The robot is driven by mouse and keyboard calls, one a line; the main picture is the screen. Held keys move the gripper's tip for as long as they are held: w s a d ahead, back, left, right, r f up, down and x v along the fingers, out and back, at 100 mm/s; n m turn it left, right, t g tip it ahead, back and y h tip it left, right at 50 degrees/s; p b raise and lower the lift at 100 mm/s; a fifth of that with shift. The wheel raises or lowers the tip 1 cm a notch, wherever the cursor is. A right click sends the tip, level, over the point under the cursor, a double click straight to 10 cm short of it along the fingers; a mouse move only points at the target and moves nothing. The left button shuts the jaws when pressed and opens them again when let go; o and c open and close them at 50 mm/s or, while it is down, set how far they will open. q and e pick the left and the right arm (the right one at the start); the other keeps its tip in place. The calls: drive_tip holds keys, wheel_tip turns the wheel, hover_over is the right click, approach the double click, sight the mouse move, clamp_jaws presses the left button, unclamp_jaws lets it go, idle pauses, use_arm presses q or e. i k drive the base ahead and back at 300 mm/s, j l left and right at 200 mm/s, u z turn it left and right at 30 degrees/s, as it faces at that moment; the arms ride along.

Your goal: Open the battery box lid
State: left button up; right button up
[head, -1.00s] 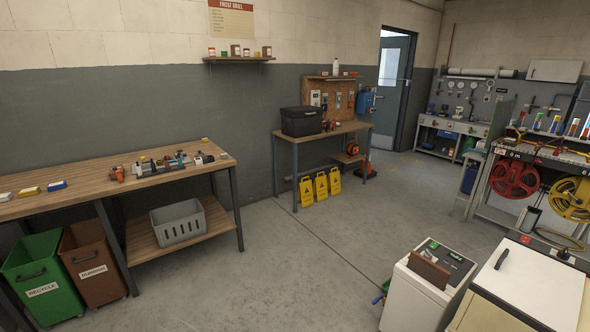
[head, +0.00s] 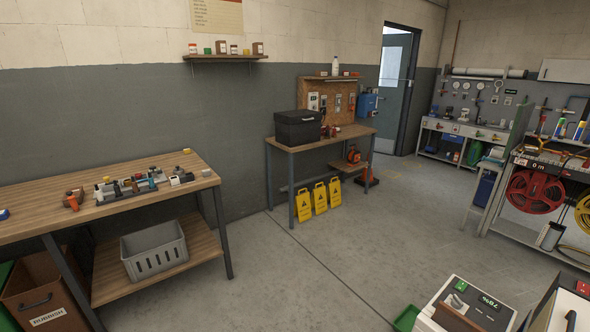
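A black box with a lid (head: 298,127), which looks like the battery box, stands on the wooden-topped table (head: 342,137) against the grey wall, ahead of me. Its lid looks shut. Neither of my grippers is in the head view, so I cannot see whether they are open or shut.
A workbench (head: 40,216) with small parts and a grey crate (head: 154,250) is at the left. Yellow signs (head: 319,198) stand below the table. A white cabinet (head: 466,305) is at the bottom right. The concrete floor (head: 300,260) between is clear.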

sight(299, 117)
drive_tip(key=i, duration=1.95)
drive_tip(key=i+j+z, duration=0.1)
drive_tip(key=i+z, duration=0.25)
drive_tip(key=i, duration=0.2)
drive_tip(key=i+j+z, duration=0.35)
drive_tip(key=i, duration=0.2)
drive_tip(key=i+j+z, duration=0.35)
drive_tip(key=i, duration=0.15)
